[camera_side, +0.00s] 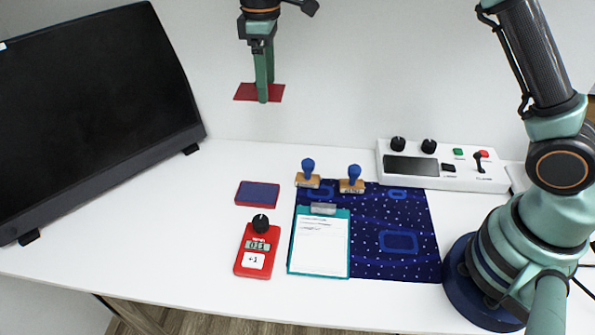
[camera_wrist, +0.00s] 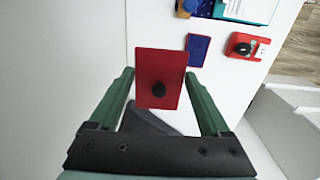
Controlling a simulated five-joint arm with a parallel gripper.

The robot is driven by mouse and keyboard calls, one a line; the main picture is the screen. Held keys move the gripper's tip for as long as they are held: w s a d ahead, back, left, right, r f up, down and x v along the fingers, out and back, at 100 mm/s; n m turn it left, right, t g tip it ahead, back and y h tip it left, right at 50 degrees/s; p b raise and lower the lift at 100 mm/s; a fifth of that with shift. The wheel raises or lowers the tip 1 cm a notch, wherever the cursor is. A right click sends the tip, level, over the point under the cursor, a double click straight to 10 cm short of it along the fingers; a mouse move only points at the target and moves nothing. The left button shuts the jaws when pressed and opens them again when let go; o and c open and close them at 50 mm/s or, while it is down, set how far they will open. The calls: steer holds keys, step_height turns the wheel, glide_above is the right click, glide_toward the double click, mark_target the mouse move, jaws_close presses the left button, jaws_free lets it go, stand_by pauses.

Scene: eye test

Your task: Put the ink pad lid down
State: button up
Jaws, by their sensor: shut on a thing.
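The ink pad lid (camera_side: 243,92) is a thin, flat red plate held in the air, high above the table. In the wrist view the lid (camera_wrist: 160,65) shows its red face with a small black knob, between the two green fingers. My gripper (camera_side: 263,98) is shut on the lid. The ink pad (camera_side: 257,194) lies uncovered on the white table, a red tray with a dark blue pad, below the lid in the side view. It also shows in the wrist view (camera_wrist: 197,50), beyond the lid.
A red counter (camera_side: 253,262) with a black knob sits in front of the ink pad. A clipboard (camera_side: 319,257) and two stamps (camera_side: 308,176) (camera_side: 352,182) rest around a dark blue mat (camera_side: 410,255). A monitor (camera_side: 90,120) stands left, a white control box (camera_side: 430,181) back right.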

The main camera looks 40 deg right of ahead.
mark_target(273, 166)
step_height(273, 166, down, 20)
steer(key=shift+w+r, duration=0.1)
steer(key=shift+r, duration=0.05)
stand_by(0.4)
steer(key=o, duration=1.2)
steer(key=shift+c, duration=0.2)
